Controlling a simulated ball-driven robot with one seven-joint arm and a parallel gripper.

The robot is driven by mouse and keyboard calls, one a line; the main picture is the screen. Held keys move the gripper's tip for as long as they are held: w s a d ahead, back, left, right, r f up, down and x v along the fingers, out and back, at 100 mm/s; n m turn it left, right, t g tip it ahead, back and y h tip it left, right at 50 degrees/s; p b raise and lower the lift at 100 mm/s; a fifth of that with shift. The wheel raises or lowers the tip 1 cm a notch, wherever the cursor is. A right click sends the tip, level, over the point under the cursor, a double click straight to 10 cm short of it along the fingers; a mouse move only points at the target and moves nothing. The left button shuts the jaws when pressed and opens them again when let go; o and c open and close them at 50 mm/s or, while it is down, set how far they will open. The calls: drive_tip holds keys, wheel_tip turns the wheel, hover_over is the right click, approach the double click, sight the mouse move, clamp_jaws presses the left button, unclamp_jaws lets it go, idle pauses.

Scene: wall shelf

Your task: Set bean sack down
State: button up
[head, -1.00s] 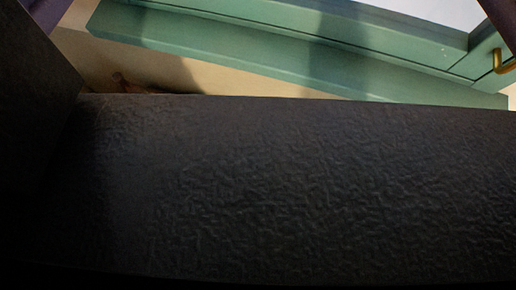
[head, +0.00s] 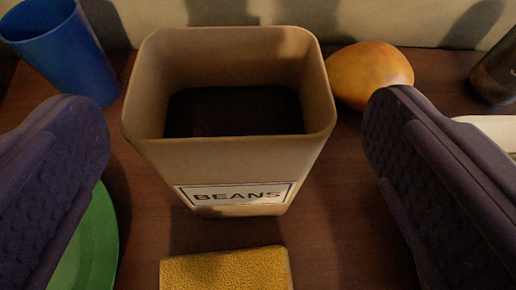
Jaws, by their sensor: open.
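The bean sack (head: 235,165), a tan, square, open-topped container with a white BEANS label, stands upright on a brown wooden surface in the middle of the head view. Its inside looks dark. My gripper (head: 235,120) is open, with one purple padded finger at the left and one at the right of the sack. Gaps show between both fingers and the sack, so neither seems to touch it.
A blue cup (head: 62,55) stands at the back left and a green plate (head: 95,240) lies at the left. A yellow sponge-like block (head: 225,270) lies in front of the sack. An orange fruit (head: 368,73) and a dark bottle-like object (head: 495,70) are at the right.

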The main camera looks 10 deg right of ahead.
sight(231, 55)
drive_tip(key=b+x, duration=0.2)
drive_tip(key=x, duration=0.3)
drive_tip(key=shift+a, duration=0.15)
drive_tip(key=shift+w, duration=0.3)
